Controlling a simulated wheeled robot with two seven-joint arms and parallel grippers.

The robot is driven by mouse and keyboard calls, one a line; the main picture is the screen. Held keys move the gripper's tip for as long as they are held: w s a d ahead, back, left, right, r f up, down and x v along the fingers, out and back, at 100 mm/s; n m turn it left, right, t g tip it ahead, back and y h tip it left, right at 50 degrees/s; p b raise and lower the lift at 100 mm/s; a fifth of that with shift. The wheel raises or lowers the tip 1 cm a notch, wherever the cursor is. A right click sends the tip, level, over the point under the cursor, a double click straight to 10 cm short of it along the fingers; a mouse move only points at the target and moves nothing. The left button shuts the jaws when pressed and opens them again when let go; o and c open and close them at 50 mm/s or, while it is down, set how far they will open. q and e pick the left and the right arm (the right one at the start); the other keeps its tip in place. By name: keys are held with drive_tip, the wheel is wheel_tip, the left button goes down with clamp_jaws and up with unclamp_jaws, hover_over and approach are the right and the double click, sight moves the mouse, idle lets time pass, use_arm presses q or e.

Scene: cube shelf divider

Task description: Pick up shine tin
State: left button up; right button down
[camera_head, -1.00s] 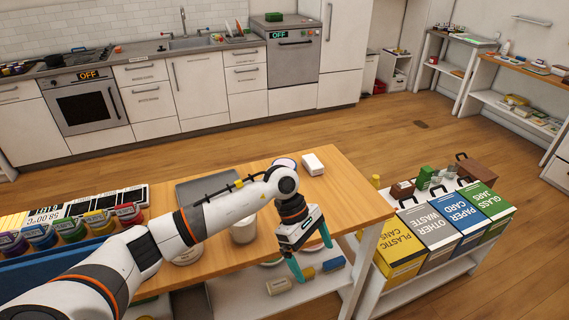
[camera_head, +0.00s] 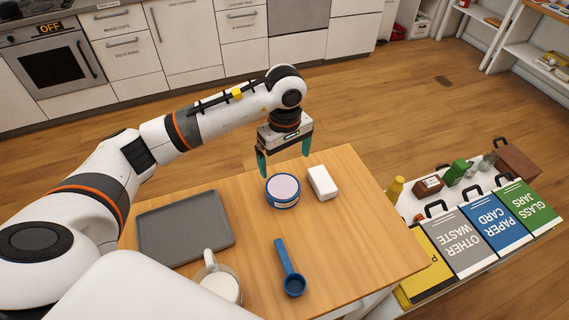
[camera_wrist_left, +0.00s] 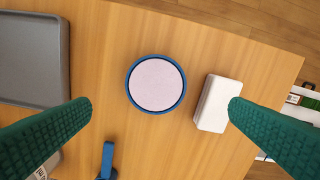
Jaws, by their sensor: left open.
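The shine tin, a round blue-rimmed tin with a pale pink top, is most likely the tin (camera_head: 283,190) near the back edge of the wooden table; no label is readable. It also shows in the left wrist view (camera_wrist_left: 156,83), centred between the fingers. My left gripper (camera_head: 284,168) is open and empty above and just behind the tin, its teal fingers pointing down. In the left wrist view the fingers (camera_wrist_left: 160,112) are wide apart and not touching the tin. My right gripper is out of view.
A white block (camera_head: 322,183) lies close to the tin's right. A blue scoop (camera_head: 289,268), a white mug (camera_head: 220,282) and a grey tray (camera_head: 185,228) are on the table (camera_head: 345,235). The right part of the table is clear. Labelled bins (camera_head: 483,223) stand beyond.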

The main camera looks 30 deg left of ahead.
sight(284, 187)
use_arm(q)
wheel_tip(284, 187, down, 2)
drive_tip(key=shift+s+f+p, duration=0.1)
drive_tip(key=shift+f+p, duration=0.05)
drive_tip(key=shift+p, duration=0.55)
wheel_tip(284, 187, down, 4)
drive_tip(key=shift+s+r+p, duration=0.1)
drive_tip(key=shift+r+p, duration=0.15)
drive_tip(key=shift+p, duration=0.3)
drive_tip(key=shift+f, duration=0.3)
drive_tip(key=f+p, duration=0.2)
drive_tip(key=shift+s+f+p, duration=0.25)
drive_tip(key=shift+f+p, duration=0.05)
drive_tip(key=shift+f, duration=0.05)
wheel_tip(284, 187, down, 2)
drive_tip(key=shift+f, duration=0.25)
drive_tip(key=shift+w, duration=0.1)
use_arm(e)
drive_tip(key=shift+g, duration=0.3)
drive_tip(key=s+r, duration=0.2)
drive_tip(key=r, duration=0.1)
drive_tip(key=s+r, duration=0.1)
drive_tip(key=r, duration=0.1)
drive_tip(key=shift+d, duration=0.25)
use_arm(q)
drive_tip(key=c, duration=1.1)
